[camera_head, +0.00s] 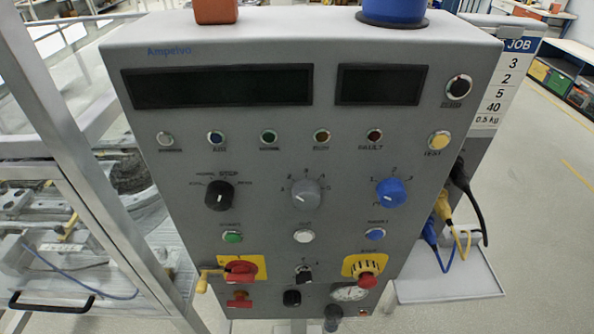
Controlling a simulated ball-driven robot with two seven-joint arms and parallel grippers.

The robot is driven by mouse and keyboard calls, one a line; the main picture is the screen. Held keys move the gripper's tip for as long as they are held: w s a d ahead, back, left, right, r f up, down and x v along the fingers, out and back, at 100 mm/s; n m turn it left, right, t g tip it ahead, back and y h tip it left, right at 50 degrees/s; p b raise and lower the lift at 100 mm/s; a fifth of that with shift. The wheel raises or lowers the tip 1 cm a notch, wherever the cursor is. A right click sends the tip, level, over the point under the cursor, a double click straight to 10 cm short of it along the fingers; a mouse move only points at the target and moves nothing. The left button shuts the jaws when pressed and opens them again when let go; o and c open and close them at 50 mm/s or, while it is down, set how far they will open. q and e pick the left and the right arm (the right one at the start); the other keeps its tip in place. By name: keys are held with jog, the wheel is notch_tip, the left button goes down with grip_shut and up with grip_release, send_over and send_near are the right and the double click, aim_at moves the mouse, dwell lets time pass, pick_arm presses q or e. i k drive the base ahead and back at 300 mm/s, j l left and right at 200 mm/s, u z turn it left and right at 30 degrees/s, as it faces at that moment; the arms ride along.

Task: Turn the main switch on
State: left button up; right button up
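A grey control panel (300,125) fills the middle of the view. Low on its left is a red rotary switch (240,270) on a yellow plate, which looks like the main switch; its exact setting is too small to read. The two display windows, a wide one (218,87) and a narrow one (380,85), are dark. Neither of my grippers shows in this view.
A red mushroom button (367,280) on yellow sits low right. Above are a black knob (219,195), a grey knob (306,194) and a blue knob (390,193). A metal frame post (85,170) stands left. Cables (442,225) and a shelf (450,275) are right.

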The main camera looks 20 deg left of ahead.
aim_at(243, 272)
jog(key=k+j+u, duration=0.1)
jog(key=u, duration=0.25)
jog(key=j+u, duration=0.3)
